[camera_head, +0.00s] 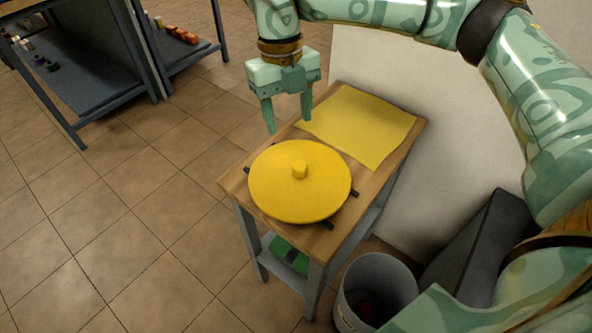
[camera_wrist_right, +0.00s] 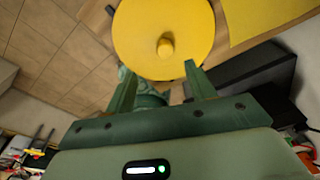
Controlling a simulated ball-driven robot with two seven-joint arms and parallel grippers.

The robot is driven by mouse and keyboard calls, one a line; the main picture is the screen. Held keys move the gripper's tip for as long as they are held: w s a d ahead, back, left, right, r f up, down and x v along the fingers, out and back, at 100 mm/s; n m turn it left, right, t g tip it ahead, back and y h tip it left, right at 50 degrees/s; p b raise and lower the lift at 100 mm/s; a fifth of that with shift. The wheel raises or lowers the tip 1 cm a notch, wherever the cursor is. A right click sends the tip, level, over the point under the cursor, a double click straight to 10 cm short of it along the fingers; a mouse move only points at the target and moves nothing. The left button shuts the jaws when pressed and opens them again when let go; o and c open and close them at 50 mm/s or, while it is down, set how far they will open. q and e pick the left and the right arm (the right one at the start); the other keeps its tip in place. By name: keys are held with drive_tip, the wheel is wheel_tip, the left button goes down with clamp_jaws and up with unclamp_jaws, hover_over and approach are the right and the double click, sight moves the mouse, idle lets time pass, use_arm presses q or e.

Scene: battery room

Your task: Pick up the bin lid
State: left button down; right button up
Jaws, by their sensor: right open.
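The bin lid (camera_head: 284,191) is a round yellow disc with a short knob (camera_head: 300,169) at its middle. It lies flat on dark supports on a small wooden table (camera_head: 330,243). My right gripper (camera_head: 288,127) is open and empty, pointing down above the far side of the lid, apart from the knob. In the right wrist view the lid (camera_wrist_right: 160,35) and its knob (camera_wrist_right: 165,47) show beyond the two open fingers (camera_wrist_right: 158,82). My left gripper is not in view.
A yellow sheet (camera_head: 358,124) lies on the table behind the lid. A grey open bin (camera_head: 376,281) stands at the table's front right, with a dark box (camera_head: 474,245) beside it. A green item (camera_head: 288,256) sits on the lower shelf. Shelving (camera_head: 95,85) stands far left; the tiled floor between is clear.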

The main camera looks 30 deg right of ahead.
drive_tip(key=b, duration=0.2)
hover_over(299, 164)
drive_tip(key=w, duration=0.2)
drive_tip(key=f, duration=0.6)
drive_tip(key=shift+w+a+f, duration=0.1)
drive_tip(key=shift+a, duration=0.25)
drive_tip(key=shift+s+f, duration=0.25)
drive_tip(key=shift+f, duration=0.1)
drive_tip(key=f, duration=0.1)
drive_tip(key=s+f+b, duration=0.1)
drive_tip(key=f+b, duration=0.1)
drive_tip(key=shift+s+d, duration=0.15)
drive_tip(key=shift+d, duration=0.2)
drive_tip(key=shift+s+f+b, duration=0.1)
drive_tip(key=shift+f+b, duration=0.6)
drive_tip(key=shift+f, duration=0.1)
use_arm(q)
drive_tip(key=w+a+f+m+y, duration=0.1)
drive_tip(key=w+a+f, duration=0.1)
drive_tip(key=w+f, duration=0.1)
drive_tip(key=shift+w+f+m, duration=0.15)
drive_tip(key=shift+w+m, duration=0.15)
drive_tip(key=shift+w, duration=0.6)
use_arm(e)
drive_tip(key=shift+s, duration=0.1)
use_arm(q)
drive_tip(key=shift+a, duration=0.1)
use_arm(e)
drive_tip(key=c, duration=1.1)
